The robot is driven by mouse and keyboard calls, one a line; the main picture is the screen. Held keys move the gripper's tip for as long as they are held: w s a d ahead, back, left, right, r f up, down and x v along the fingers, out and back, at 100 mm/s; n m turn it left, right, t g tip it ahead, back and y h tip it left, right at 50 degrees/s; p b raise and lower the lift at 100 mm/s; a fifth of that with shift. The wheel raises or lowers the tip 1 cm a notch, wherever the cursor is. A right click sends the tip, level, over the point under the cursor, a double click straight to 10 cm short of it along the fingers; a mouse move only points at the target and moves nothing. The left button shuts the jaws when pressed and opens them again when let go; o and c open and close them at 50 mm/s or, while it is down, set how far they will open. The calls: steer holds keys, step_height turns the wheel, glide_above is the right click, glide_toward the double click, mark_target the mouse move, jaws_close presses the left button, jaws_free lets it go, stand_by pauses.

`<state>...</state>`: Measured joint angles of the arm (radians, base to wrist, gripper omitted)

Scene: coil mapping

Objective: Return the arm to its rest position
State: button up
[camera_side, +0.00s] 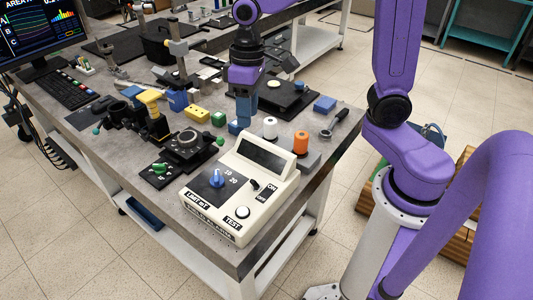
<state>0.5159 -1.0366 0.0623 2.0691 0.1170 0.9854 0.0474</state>
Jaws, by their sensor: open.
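My gripper (243,108) is at the end of the purple arm, pointing down over the right half of the workbench. Its fingertips are small and dark in this view, close to a blue block (236,127) that shows just below and left of them. I cannot tell whether they touch it. Nothing is clearly seen held between the fingers. A white spool (270,128) and an orange spool (301,142) stand to the right of the gripper.
A cream control box (240,190) with a blue knob stands at the bench's front corner. A dark round stage (188,146), yellow and green blocks, a black plate (285,97) and a blue block (325,104) crowd the bench (130,165). A monitor (40,35) stands left.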

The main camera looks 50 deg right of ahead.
steer(key=s+d+f+n, duration=0.1)
steer(key=s+n, duration=0.3)
steer(key=s, duration=0.6)
steer(key=s+d+f+n, duration=0.1)
steer(key=s+d+n, duration=0.2)
steer(key=s, duration=0.6)
steer(key=shift+s+d+n+h, duration=0.15)
steer(key=shift+s+n+h, duration=0.25)
steer(key=shift+n, duration=0.1)
